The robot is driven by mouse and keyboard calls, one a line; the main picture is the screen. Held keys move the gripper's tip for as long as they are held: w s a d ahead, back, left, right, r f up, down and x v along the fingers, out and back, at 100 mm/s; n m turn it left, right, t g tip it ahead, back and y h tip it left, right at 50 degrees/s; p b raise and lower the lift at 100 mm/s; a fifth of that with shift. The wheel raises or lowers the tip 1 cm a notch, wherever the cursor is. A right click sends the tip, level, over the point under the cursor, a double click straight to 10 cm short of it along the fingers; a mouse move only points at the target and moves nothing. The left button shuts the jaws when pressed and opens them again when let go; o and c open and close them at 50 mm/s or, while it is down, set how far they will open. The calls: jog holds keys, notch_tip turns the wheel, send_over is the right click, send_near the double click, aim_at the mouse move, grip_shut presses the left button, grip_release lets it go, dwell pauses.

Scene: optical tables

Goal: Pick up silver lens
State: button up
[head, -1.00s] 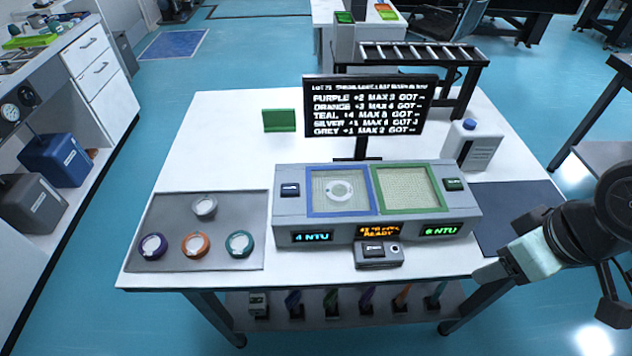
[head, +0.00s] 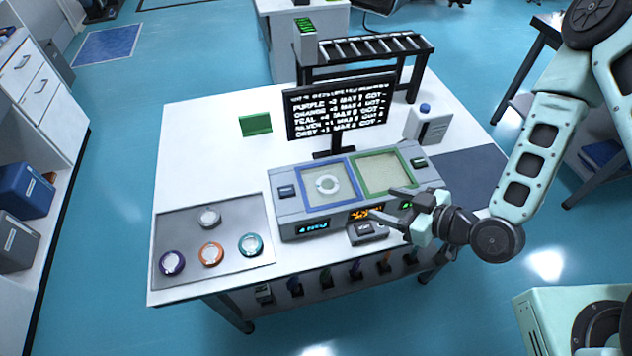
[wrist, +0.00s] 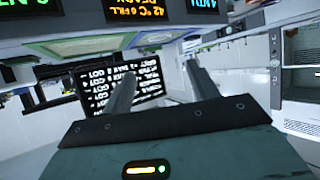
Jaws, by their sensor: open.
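A pale silver ring-shaped lens (head: 327,184) lies in the blue-framed bay (head: 352,168) of the grey instrument. A grey round lens (head: 209,217) lies at the back of the dark grey tray (head: 232,262); I cannot tell for sure which of the two is the silver one. My gripper (head: 380,203) is open and empty, in front of the instrument's right part, apart from both lenses. In the wrist view its two fingers (wrist: 160,68) are spread with nothing between them; no lens shows there.
Purple (head: 172,263), orange (head: 211,254) and teal (head: 250,245) lenses lie on the tray's front part. A green-framed bay (head: 420,160) is right of the blue one.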

jog(key=f+b+x, duration=0.1)
jog(key=b+x, duration=0.2)
jog(key=b, duration=1.1)
send_near(330, 185)
jog(key=shift+x, duration=0.9)
jog(key=shift+p+x, duration=0.65)
jog(key=shift+x, duration=0.2)
jog(key=shift+p+x, duration=1.15)
jog(key=shift+x, duration=1.75)
jog(key=c, duration=0.7)
jog(key=shift+r, duration=0.2)
